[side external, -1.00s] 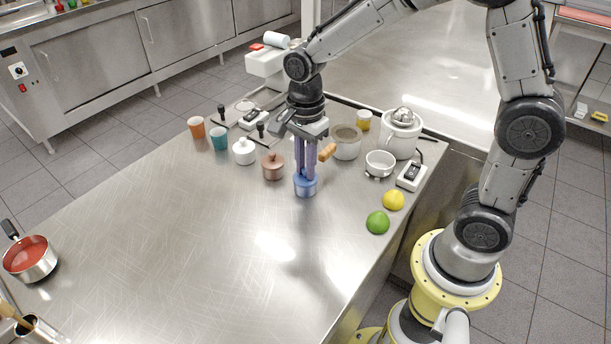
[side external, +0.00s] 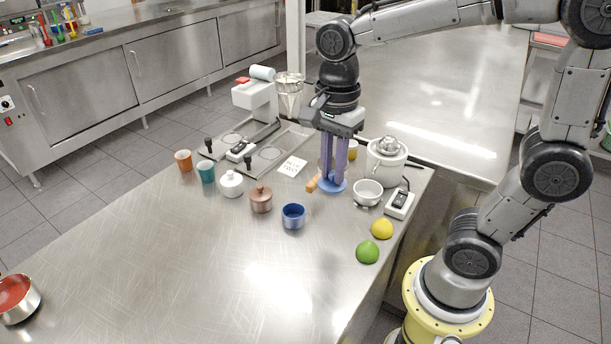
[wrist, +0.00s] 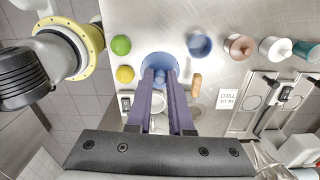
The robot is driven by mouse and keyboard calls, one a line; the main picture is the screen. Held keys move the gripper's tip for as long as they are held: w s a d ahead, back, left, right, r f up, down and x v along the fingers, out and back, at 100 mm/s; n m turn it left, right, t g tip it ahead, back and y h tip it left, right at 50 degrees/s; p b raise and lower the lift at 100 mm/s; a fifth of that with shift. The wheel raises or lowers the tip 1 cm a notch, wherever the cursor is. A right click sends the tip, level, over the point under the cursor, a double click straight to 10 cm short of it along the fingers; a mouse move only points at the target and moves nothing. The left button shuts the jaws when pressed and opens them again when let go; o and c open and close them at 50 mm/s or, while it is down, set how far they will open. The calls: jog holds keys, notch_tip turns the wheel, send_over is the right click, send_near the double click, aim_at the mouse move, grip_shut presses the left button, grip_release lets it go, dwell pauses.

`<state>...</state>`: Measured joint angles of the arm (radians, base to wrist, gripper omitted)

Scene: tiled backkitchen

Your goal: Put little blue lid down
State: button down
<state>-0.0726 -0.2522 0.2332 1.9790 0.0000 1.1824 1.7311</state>
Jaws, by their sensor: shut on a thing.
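My gripper (side external: 335,180) is shut on the little blue lid (side external: 333,187). The lid is a round blue disc with its top between my fingertips; it also shows in the wrist view (wrist: 160,60), where my gripper (wrist: 161,74) points at it. It is level and close to the steel counter; I cannot tell if it touches. The small blue pot (side external: 293,217) stands uncovered on the counter, to the left and nearer the side camera, and shows in the wrist view (wrist: 199,45). The lid is clear of the pot.
A wooden cork-like piece (side external: 312,184) lies just left of the lid. A white bowl (side external: 367,192) and white cooker (side external: 387,160) stand to its right. A brown pot (side external: 261,200) is left of the blue pot. The front counter is open, with a lime (side external: 367,252) and lemon (side external: 382,229) at right.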

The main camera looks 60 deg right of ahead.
jog(key=s+r, duration=0.2)
jog(key=s, duration=0.2)
jog(key=w+d+f+m, duration=0.3)
jog(key=w+d+m, duration=0.25)
jog(key=m, duration=0.25)
jog(key=w+d+f, duration=0.1)
jog(key=w+f, duration=0.1)
jog(key=w, duration=0.2)
jog(key=w+d+f, duration=0.1)
jog(key=w+f, duration=0.5)
jog(key=w, duration=0.1)
jog(key=shift+w+d, duration=0.3)
jog(key=shift+d, duration=0.1)
jog(key=shift+w+f, duration=0.35)
jog(key=shift+f, duration=0.15)
jog(key=shift+w+f, duration=0.2)
jog(key=shift+f, duration=1.55)
jog(key=shift+f, duration=0.1)
